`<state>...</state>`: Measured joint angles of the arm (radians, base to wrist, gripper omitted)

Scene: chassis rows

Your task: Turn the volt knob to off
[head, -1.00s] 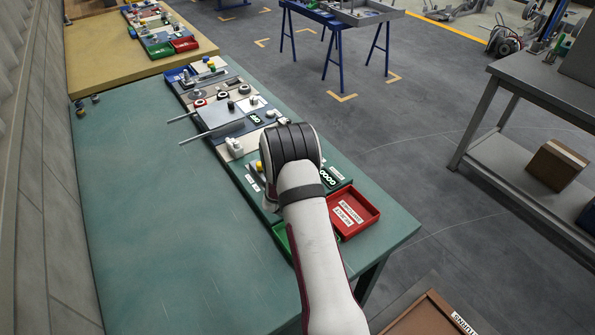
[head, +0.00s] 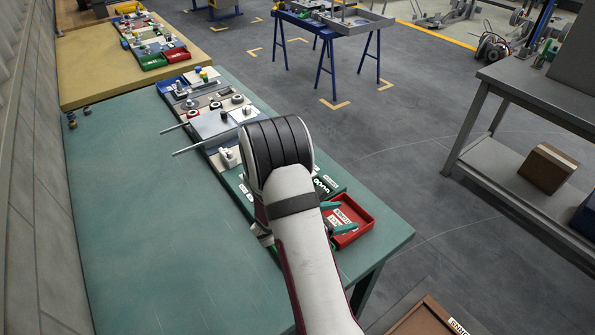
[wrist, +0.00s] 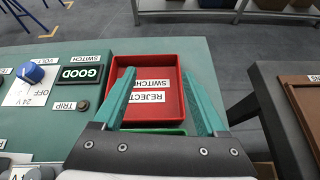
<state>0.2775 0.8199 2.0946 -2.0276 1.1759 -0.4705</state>
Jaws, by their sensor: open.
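The volt knob (wrist: 35,73) is blue and sits on a white plate (wrist: 22,92) at the left of the wrist view. The plate is marked OFF and 24 V, with a VOLT label above. Which mark the knob points to is too small to tell. My gripper (wrist: 159,73) is open and empty, its teal fingers over the red tray, well right of the knob. In the head view my gripper (head: 337,217) shows its fingertips beside my forearm, over that tray. The knob is hidden behind my arm there.
In the head view, two rods (head: 195,148) stick out left of a grey block.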

